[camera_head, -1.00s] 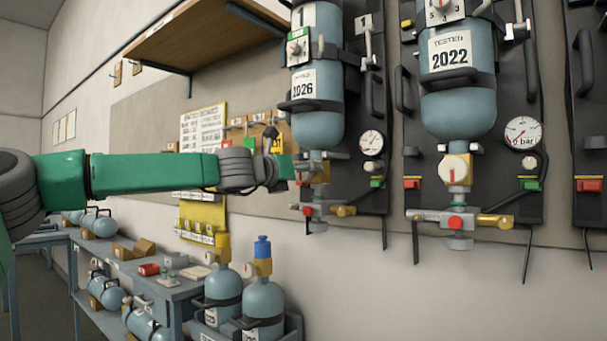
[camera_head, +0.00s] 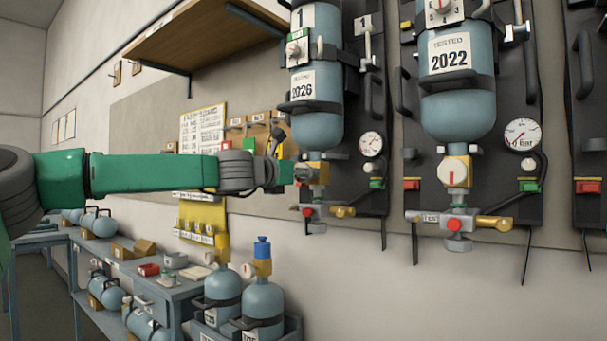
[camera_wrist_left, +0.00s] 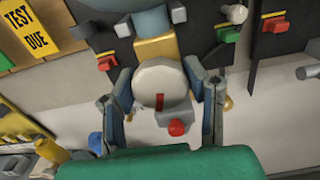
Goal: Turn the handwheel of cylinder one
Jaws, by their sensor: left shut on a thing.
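Cylinder one (camera_head: 318,130) is the blue-grey bottle with the "1" plate, held upright on a black wall panel. Its handwheel (camera_wrist_left: 162,88), a pale round knob with a red mark, sits between the two fingers of my left gripper (camera_wrist_left: 166,92) in the left wrist view. The fingers are shut on the wheel from both sides. In the head view my left gripper (camera_head: 290,172) reaches the brass valve (camera_head: 318,170) below cylinder one and mostly hides the wheel. The red mark is at the lower part of the wheel. My right gripper is not in view.
To the right, a second cylinder (camera_head: 458,110) marked 2022 has its own pale handwheel (camera_head: 455,171) and pressure gauge (camera_head: 522,134). Cylinder one's gauge (camera_head: 371,144) is beside its bottle. A wooden shelf (camera_head: 200,35) is above my arm; a blue bench (camera_head: 180,292) stands below left.

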